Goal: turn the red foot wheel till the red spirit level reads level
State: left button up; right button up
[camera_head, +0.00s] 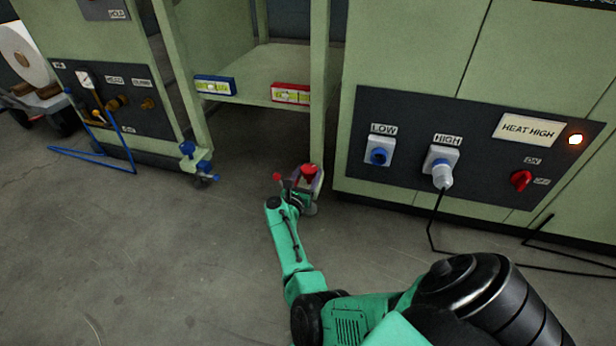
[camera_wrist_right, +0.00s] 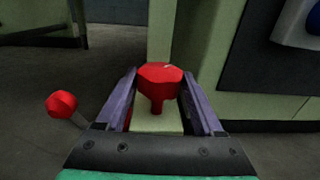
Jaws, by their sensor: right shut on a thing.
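The red foot wheel (camera_head: 308,170) is at the bottom of the machine's front leg, low near the floor. In the right wrist view the wheel (camera_wrist_right: 160,76) sits between the two purple fingers of my right gripper (camera_wrist_right: 162,92), which is shut on it. In the head view my right gripper (camera_head: 303,182) reaches it from the front. The red spirit level (camera_head: 290,94) is on the front edge of the machine's shelf; its bubble is too small to read. My left gripper is not in view.
A red ball-ended lever (camera_wrist_right: 62,103) stands just left of my right gripper. A blue spirit level (camera_head: 215,86) and blue foot wheel (camera_head: 187,148) are to the left. A panel with plugs (camera_head: 441,165) and a black cable (camera_head: 431,225) is at right.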

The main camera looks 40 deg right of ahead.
jog(key=o, duration=1.4)
